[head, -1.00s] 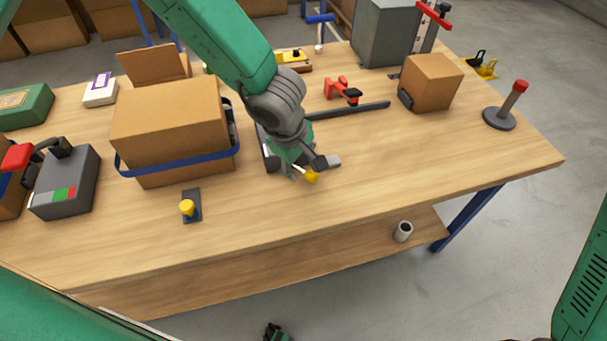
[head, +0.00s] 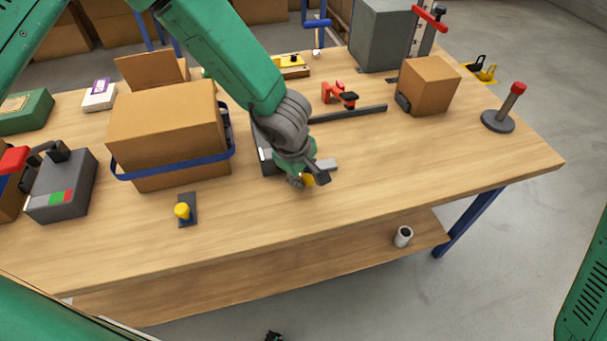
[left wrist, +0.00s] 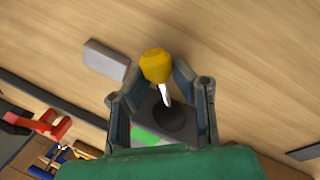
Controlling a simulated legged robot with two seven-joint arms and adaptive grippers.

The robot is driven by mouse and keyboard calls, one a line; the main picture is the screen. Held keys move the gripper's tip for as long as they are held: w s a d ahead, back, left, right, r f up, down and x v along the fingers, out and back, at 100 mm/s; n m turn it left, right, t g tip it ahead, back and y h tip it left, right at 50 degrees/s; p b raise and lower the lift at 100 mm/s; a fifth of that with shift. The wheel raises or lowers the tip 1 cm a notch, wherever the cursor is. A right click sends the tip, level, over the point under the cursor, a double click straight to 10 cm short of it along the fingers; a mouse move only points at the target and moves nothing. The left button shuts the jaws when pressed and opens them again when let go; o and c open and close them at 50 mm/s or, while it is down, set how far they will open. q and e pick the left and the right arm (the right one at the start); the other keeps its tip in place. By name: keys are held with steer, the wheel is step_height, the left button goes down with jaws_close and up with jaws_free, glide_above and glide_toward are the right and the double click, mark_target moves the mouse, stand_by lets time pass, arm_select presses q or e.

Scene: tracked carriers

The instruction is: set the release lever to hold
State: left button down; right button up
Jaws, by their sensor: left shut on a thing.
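The release lever has a yellow knob (left wrist: 157,66) on a white shaft, rising from a dark round boot on a dark base with a green patch (left wrist: 146,136). In the head view its knob (head: 307,180) shows just below my left gripper (head: 309,177). In the left wrist view the fingers (left wrist: 155,80) stand on both sides of the shaft, shut on the lever, with the knob at the tips. The gripper hides most of the base in the head view. I cannot read the lever's setting. My right gripper is not in view.
A grey block (head: 325,165) lies close beside the lever. A cardboard box with a blue strap (head: 170,118) stands to the left. A second yellow knob (head: 182,211) sits on a dark plate near the front. The table to the right is mostly clear.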

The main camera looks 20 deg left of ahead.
arm_select(q)
steer(key=shift+s+d, duration=0.25)
steer(key=shift+d, duration=0.45)
steer(key=shift+d+r+m+p, duration=0.1)
steer(key=shift+m+p, duration=0.2)
steer(key=shift+p, duration=0.1)
steer(key=m+p, duration=0.1)
steer(key=p, duration=0.1)
steer(key=s+a+m+p, duration=0.1)
steer(key=p, duration=0.1)
steer(key=m+h+p, duration=0.1)
steer(key=p, duration=0.1)
steer(key=shift+s+a+r+g+p, duration=0.2)
steer(key=shift+s+a+g+p, duration=0.1)
steer(key=shift+p, duration=0.1)
steer(key=shift+s+a+m+p, duration=0.2)
steer(key=shift+m+p, duration=0.45)
steer(key=shift+m, duration=0.25)
steer(key=shift+s+a+f+m+g+h+p, duration=0.15)
steer(key=shift+a+m+p, duration=0.1)
steer(key=shift+m, duration=0.2)
steer(key=shift+s+a+m+g+h+p, duration=0.1)
steer(key=shift+m+g+h+p, duration=0.1)
steer(key=shift+m, duration=0.25)
